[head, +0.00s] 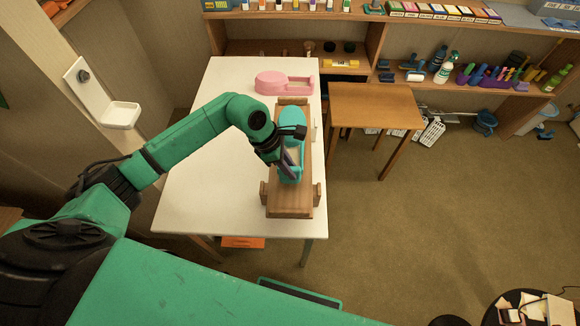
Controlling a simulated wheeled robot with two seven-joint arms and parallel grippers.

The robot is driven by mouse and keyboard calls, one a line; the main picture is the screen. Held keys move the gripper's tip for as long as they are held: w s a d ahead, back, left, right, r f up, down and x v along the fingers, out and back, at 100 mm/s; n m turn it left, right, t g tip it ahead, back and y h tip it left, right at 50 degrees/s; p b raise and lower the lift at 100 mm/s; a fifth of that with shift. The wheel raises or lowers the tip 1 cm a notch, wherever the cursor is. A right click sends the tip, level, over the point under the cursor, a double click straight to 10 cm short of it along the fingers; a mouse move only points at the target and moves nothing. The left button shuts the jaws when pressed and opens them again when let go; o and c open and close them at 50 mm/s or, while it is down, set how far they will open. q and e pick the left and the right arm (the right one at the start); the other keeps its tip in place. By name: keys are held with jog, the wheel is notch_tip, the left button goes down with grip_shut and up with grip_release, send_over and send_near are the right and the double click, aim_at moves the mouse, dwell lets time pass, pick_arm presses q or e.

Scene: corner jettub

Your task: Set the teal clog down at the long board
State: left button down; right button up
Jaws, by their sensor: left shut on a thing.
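The teal clog (291,119) is at the long wooden board (290,205) on the white table, lined up along the board. My left gripper (287,163) reaches in from the left and is shut on the clog. The gripper and wrist hide the clog's middle. The clog overlaps the board in the head view; I cannot tell whether it touches the board or hangs just above it. The board has wooden end pieces at its near and far ends, and its near part is bare. My right gripper is not in view.
A pink clog-like item (284,83) lies at the far end of the white table (205,165). The table's left side is clear. A small wooden table (375,107) stands to the right. Shelves with bottles and boxes line the back wall. Open floor lies at right.

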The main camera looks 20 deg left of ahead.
pick_arm(q)
jog(key=shift+f, duration=0.85)
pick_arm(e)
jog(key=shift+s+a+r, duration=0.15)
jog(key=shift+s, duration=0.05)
pick_arm(q)
jog(key=c, duration=0.7)
grip_release()
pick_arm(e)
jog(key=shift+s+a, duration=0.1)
pick_arm(q)
jog(key=b+v, duration=0.3)
jog(key=v, duration=0.9)
jog(key=shift+b, duration=0.4)
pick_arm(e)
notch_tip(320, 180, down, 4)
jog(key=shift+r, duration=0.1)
